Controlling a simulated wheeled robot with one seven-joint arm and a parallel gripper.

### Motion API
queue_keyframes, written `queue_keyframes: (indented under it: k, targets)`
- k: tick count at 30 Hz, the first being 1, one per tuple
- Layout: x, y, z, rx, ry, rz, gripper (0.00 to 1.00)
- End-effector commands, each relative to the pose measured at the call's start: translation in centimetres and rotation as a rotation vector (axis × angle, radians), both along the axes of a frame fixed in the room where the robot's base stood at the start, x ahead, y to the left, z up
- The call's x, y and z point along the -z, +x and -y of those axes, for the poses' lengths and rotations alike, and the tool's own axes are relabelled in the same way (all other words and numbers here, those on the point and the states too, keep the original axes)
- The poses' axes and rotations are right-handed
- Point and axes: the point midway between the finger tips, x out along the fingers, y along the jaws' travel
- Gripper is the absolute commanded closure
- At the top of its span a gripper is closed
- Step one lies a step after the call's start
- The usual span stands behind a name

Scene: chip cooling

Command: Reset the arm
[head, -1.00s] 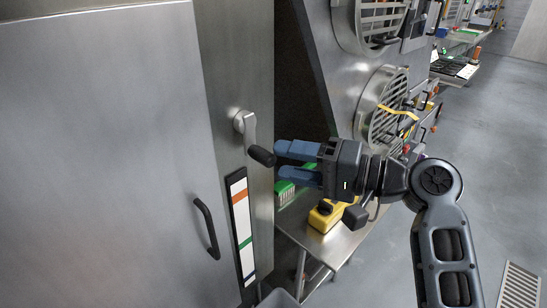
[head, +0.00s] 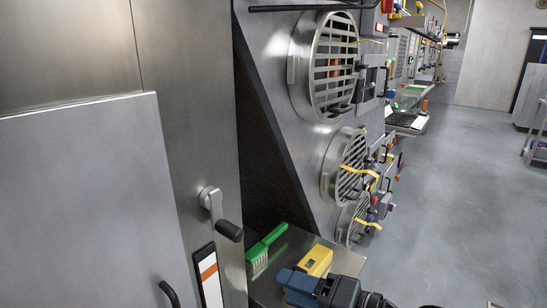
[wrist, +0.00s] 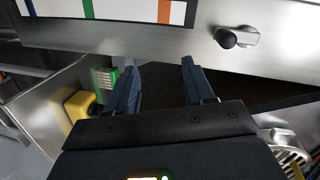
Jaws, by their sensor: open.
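My gripper (head: 297,287) is at the bottom of the head view, partly cut off by the frame edge. Its two blue fingers are apart with nothing between them, as the wrist view (wrist: 160,82) shows. A crank handle (head: 212,203) with a black knob is on the steel cabinet, up and left of my gripper. The same handle (wrist: 247,38) is at the upper right in the wrist view, apart from the fingers. Most of my arm is out of the head view.
A steel side table (head: 290,240) holds a green brush (head: 262,250) and a yellow device (head: 318,261) close to my gripper. The steel cabinet (head: 80,180) fills the left. Round grilled vents (head: 330,65) are on the wall panel beyond. Grey floor (head: 450,190) is clear on the right.

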Motion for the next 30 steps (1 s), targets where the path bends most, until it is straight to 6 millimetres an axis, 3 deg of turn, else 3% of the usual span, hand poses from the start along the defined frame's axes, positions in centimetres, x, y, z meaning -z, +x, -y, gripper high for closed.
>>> queue_keyframes:
  k: [1, 6, 10, 15, 23, 30]
  targets:
    - [1.6, -1.4, 0.8, 0.054, -0.029, -0.009, 0.47]
    - [6.0, -5.6, 3.9, 0.231, -0.155, 0.006, 0.47]
    - [8.3, -9.5, 6.5, 0.346, -0.271, 0.03, 0.47]
    - [9.5, -15.2, 9.9, 0.467, -0.439, 0.08, 0.47]
    - [7.7, -24.4, 14.4, 0.579, -0.716, 0.196, 0.47]
    - [2.5, -32.1, 16.9, 0.601, -0.968, 0.349, 0.47]
